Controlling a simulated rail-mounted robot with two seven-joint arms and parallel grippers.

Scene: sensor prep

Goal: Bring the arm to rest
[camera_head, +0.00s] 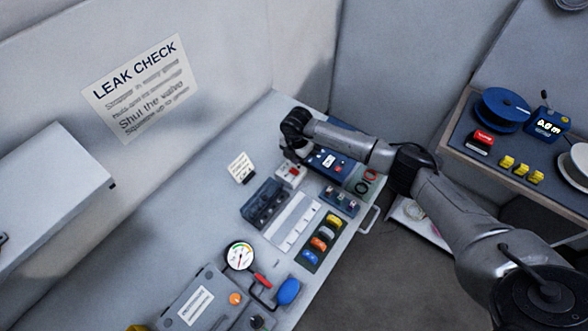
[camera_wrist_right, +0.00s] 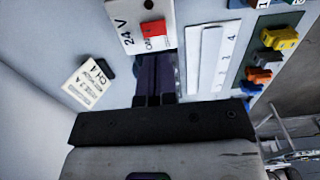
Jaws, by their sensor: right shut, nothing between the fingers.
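My right arm (camera_head: 380,157) reaches in from the right in the head view, over the far end of the grey bench (camera_head: 190,240). Its wrist is bent down above a white box with a red switch (camera_head: 291,174). The arm hides part of the blue device (camera_head: 328,162) behind it. In the wrist view my right gripper (camera_wrist_right: 155,82) is shut and empty, its dark fingers pointing at the white 24 V box (camera_wrist_right: 137,22). I cannot tell the exact gap between fingertips and box. My left gripper is not in view.
A dark slotted block (camera_head: 264,203), a white numbered strip (camera_head: 291,222) and a tray of coloured connectors (camera_head: 322,243) lie near the wrist. A pressure gauge (camera_head: 239,256) stands nearer. A side table (camera_head: 470,150) holds a blue reel (camera_head: 502,105). Open floor (camera_head: 375,270) lies between.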

